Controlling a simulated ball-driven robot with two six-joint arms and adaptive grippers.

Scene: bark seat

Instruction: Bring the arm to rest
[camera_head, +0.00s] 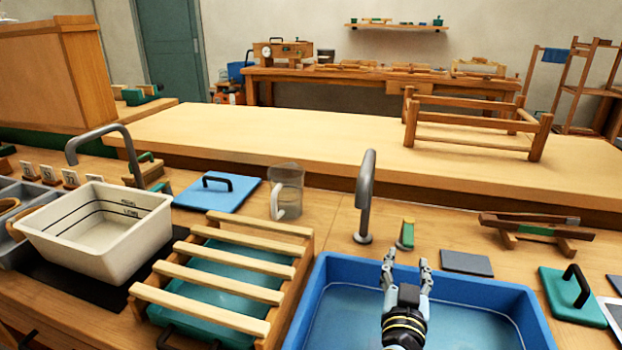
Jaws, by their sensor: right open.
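My right gripper (405,268) is open and empty. It is over the blue basin (310,310) at the front right, with its fingers pointing away toward the far rim. Its wrist shows below it, and the rest of the arm is cut off by the lower picture edge. My left gripper is not in the picture.
A grey tap (367,195) stands just behind the basin. A slatted wooden rack (215,275) is left of it, then a white tub (100,228). A clear jug (287,190) and a blue lidded board (217,193) stand behind. A green handled block (572,297) is at right.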

